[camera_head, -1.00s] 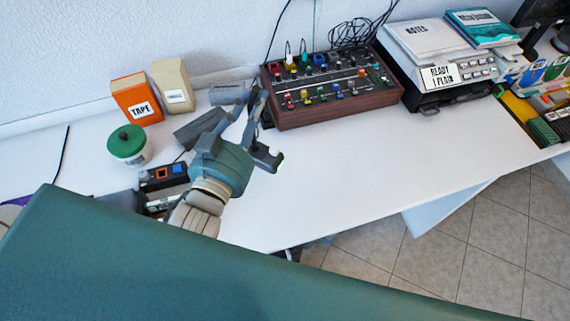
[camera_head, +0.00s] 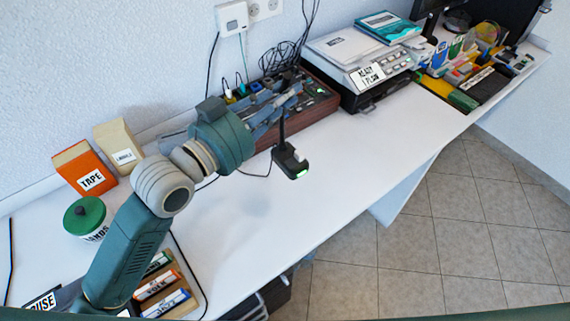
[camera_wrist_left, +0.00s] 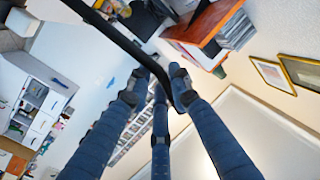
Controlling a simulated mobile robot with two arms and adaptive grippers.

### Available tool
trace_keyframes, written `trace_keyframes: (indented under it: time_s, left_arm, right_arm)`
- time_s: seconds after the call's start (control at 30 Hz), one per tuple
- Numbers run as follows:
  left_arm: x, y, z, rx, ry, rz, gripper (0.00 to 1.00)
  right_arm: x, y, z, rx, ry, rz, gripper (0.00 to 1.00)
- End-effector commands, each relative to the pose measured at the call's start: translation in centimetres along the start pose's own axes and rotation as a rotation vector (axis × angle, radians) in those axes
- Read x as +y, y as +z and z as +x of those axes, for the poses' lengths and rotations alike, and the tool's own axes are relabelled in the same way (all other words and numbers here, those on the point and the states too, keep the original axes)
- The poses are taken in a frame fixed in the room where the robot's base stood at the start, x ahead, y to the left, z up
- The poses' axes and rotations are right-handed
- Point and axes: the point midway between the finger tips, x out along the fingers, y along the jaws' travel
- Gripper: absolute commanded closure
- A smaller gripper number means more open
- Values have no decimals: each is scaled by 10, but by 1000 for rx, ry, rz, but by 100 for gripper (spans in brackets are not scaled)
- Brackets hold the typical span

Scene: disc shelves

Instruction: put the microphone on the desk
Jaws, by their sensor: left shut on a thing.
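The microphone (camera_head: 290,161) has a dark base with a green light and a thin black stem. In the head view its base hangs below my left gripper (camera_head: 285,103), over the white desk (camera_head: 335,165), and looks raised above the top. My left gripper is shut on the stem, which also shows as a black curved rod (camera_wrist_left: 122,38) between the fingers of the left gripper (camera_wrist_left: 163,85) in the left wrist view. The fingers hide part of the stem. My right gripper is not in view.
The pedal board (camera_head: 318,104) is just behind the gripper, with a printer-like machine (camera_head: 365,75) to its right. An orange TAPE box (camera_head: 84,172), a beige box (camera_head: 119,147) and a green-lidded tub (camera_head: 85,216) stand at left. The desk's front middle is clear.

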Motion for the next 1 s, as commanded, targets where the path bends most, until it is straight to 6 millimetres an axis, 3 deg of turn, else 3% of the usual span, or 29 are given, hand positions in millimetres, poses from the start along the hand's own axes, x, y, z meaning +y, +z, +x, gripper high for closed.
trace_keyframes:
  time_s: [0.1, 0.33, 0.57, 0.8, 1.0]
  left_arm:
    - [10, 35, 0, -4, -1, -4, 100]
    - [25, 88, 0, 0, -3, -1, 100]
    - [32, 109, 0, 4, -4, 1, 100]
    - [41, 142, 0, 2, -4, 0, 100]
    - [43, 148, 0, 5, -5, 1, 100]
  right_arm:
    - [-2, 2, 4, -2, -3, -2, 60]
    - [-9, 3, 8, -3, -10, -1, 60]
    - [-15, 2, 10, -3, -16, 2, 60]
    - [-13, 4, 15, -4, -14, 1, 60]
    - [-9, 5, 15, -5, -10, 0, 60]
